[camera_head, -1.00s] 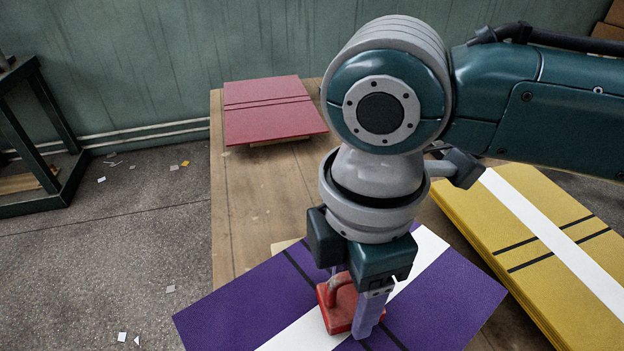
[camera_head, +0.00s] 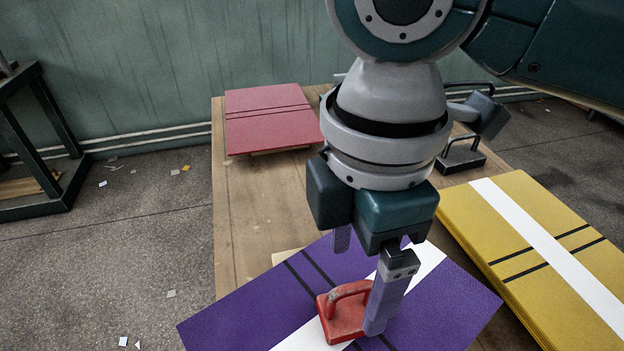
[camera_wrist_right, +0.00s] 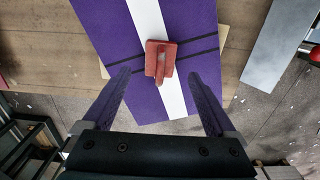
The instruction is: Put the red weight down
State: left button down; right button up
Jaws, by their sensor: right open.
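The red weight (camera_head: 341,316), a flat block with a curved handle, rests on the purple board (camera_head: 245,308), on its white stripe near two black lines. In the right wrist view the red weight (camera_wrist_right: 160,60) lies beyond and between the fingertips, clear of both. My right gripper (camera_head: 362,282) is open and empty, above the board; one finger overlaps the weight's right side in the head view. The right wrist view shows its fingers (camera_wrist_right: 163,88) spread wide. My left gripper is not in view.
A stack of yellow boards (camera_head: 540,250) with a white stripe lies at right. Red boards (camera_head: 268,118) lie at the back left of the wooden table (camera_head: 235,225). A dark weight with a handle (camera_head: 461,158) stands behind the yellow stack. Bare table lies between the red and purple boards.

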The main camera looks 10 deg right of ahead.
aim_at(354, 285)
notch_tip(354, 285, up, 6)
jog(key=shift+f+p, duration=0.1)
jog(key=shift+p, duration=0.3)
jog(key=s+a+f+m+t+y, duration=0.2)
jog(key=s+a+f+m+y, duration=0.2)
jog(key=s+a+m, duration=0.15)
jog(key=s+d+f+m+h, duration=0.1)
jog(key=s+d+m+h, duration=0.1)
jog(key=d+m, duration=0.3)
jog(key=s+d+f+m+t+h, duration=0.1)
jog(key=s+d+m, duration=0.3)
jog(key=d, duration=0.6)
jog(key=shift+s+f+m+t+h, duration=0.3)
jog(key=shift+s+f+m+h, duration=0.1)
jog(key=shift+m, duration=0.55)
jog(key=shift+r, duration=0.1)
